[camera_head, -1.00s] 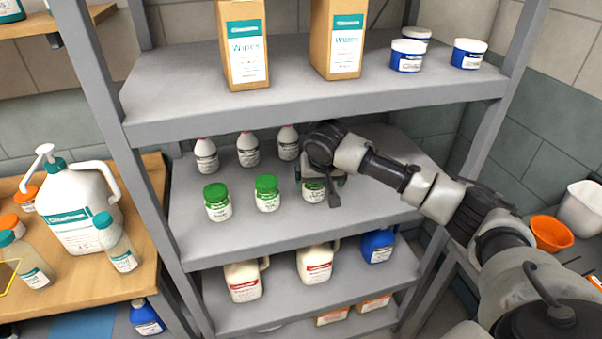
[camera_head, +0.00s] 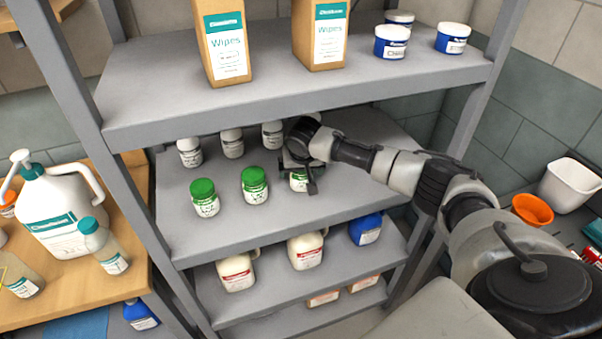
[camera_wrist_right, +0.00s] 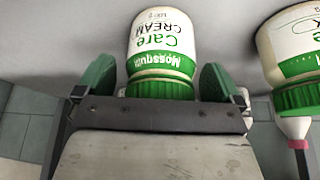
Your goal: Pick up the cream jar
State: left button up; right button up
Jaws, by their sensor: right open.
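Three white cream jars with green lids stand in a row on the middle shelf: a left jar (camera_head: 204,199), a middle jar (camera_head: 254,186) and a right jar (camera_head: 299,182). My right gripper (camera_head: 301,166) is at the right jar and partly covers it. In the right wrist view, a jar labelled "CREAM" (camera_wrist_right: 162,38) appears upside down between the two green finger pads (camera_wrist_right: 158,82). The pads are open on either side of its green lid, with small gaps visible. A neighbouring jar (camera_wrist_right: 292,50) is at the right edge. My left gripper is not in view.
White bottles (camera_head: 232,143) stand behind the jars. The upper shelf (camera_head: 290,102) is above my right arm and holds wipes boxes (camera_head: 224,45) and blue-and-white tubs (camera_head: 391,43). Jugs (camera_head: 305,251) stand on the lower shelf. The middle shelf's front strip is clear.

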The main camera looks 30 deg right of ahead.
jog(key=shift+s, duration=0.1)
jog(key=shift+c, duration=0.5)
jog(key=c, duration=1)
jog(key=shift+r, duration=0.2)
